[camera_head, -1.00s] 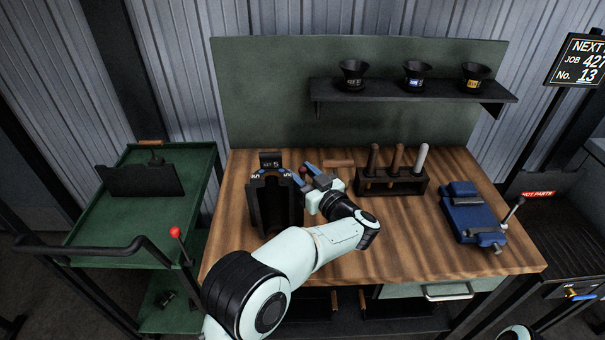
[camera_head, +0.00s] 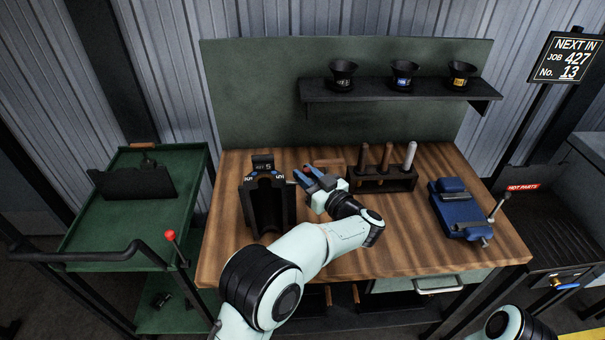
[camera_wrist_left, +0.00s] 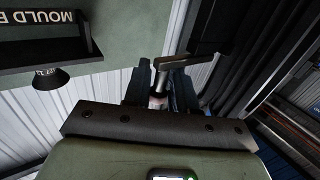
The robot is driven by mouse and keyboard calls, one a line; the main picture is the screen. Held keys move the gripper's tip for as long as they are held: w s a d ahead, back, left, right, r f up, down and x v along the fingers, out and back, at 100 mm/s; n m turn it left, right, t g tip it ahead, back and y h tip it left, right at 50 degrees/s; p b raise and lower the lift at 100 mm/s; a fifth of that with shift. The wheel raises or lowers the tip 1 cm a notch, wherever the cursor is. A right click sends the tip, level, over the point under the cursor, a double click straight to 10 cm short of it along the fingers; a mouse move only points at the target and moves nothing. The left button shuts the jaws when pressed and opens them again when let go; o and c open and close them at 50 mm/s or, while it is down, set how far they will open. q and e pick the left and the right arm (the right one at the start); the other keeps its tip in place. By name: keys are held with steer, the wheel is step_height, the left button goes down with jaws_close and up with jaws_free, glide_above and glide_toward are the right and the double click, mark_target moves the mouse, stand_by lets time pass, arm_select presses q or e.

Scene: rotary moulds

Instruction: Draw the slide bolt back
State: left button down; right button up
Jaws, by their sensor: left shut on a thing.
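The black upright mould (camera_head: 252,205), with an open hollow front and a small "5" plate on top, stands on the left of the wooden bench. In the left wrist view, the bolt's grey rod shows between the dark fingers (camera_wrist_left: 158,88), with a crosswise bar beyond. The fingers hide most of the knob, and I cannot tell how the rod meets the mould. My right gripper is out of view.
A rack (camera_head: 378,183) with several handled tools stands behind and right of my gripper. A blue vice-like fixture (camera_head: 460,212) sits at the bench's right. A shelf (camera_head: 400,90) with black cups hangs behind. A green cart (camera_head: 110,215) stands left. The bench front is partly clear.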

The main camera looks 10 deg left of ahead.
arm_select(q)
steer(key=c, duration=1.1)
jaws_free()
steer(key=shift+d, duration=0.3)
steer(key=shift+o, duration=0.2)
steer(key=shift+w, duration=0.1)
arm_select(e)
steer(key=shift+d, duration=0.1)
arm_select(q)
steer(key=b+v, duration=0.2)
steer(key=v, duration=1.1)
steer(key=shift+d, duration=0.15)
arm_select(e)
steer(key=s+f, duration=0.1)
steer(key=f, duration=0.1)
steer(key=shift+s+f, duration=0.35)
